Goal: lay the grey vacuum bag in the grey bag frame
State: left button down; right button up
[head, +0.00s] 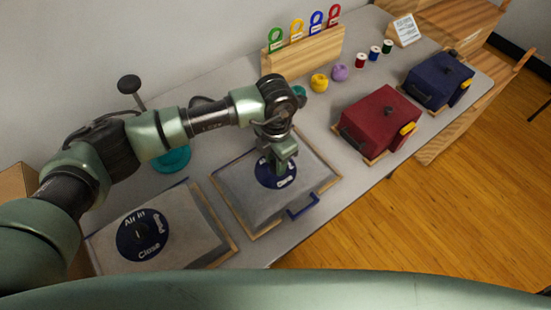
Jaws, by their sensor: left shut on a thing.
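A grey vacuum bag (242,192) with a blue round valve lies flat in the middle of the table, within the wooden edges of a frame (230,205) that has a blue handle (303,206) at its front. I cannot tell whether the bag rests on the frame or is just above it. My left gripper (283,168) points down at the blue valve and is shut on the bag there, hiding part of the valve. A second grey bag (190,228) with a blue "Air in / Close" disc lies to the left, with wooden edging. My right gripper is not in view.
A red box-shaped bag (383,118) and a dark blue one (437,82) stand to the right. A wooden rack (305,55) with coloured loops, yarn balls (319,83) and thread spools (374,53) are at the back. A teal object (172,160) is behind my arm.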

pick_arm(q)
jog(key=shift+f, duration=0.15)
jog(key=c, duration=1)
grip_release()
jog(key=shift+r, duration=0.3)
notch_tip(320, 180, up, 12)
jog(key=b, duration=0.2)
jog(key=shift+b, duration=0.3)
jog(key=shift+f, duration=0.1)
